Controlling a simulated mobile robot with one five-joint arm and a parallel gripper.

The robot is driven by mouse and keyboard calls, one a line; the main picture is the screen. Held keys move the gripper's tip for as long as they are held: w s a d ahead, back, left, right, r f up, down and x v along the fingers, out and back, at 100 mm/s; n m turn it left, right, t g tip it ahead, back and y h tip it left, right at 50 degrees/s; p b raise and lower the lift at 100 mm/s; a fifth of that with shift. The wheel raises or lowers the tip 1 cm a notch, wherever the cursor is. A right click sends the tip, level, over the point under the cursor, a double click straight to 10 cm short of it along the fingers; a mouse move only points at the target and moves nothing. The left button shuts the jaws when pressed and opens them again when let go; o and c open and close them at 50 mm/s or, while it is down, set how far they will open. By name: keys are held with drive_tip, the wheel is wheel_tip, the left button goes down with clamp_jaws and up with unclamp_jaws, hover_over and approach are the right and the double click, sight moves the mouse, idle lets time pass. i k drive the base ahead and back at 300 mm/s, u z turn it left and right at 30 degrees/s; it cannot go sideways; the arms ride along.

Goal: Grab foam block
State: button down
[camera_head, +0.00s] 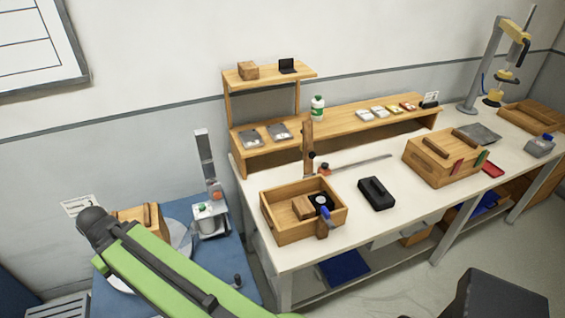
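I cannot tell for certain which thing is the foam block. A black block-like object (376,194) with a raised strip on top lies on the white bench (350,240), right of an open wooden box (283,238). In that box are a small brown block (303,208), a dark round item and a blue-tipped tool. My green arm crosses the lower left of the view, over the blue table, apart from the black object. I cannot make out my gripper's fingers.
A larger wooden crate (445,158) stands right of the black object. The blue table (225,255) at left carries a small apparatus (209,215). Bare bench lies around the black object.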

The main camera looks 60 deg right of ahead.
sight(378, 195)
drive_tip(key=z, duration=0.05)
drive_tip(key=k, duration=1)
drive_tip(key=u, duration=1.6)
drive_tip(key=i, duration=1.35)
drive_tip(key=z, duration=1.2)
drive_tip(key=k, duration=0.1)
drive_tip(key=z, duration=3)
drive_tip(key=i, duration=1)
drive_tip(key=z, duration=0.05)
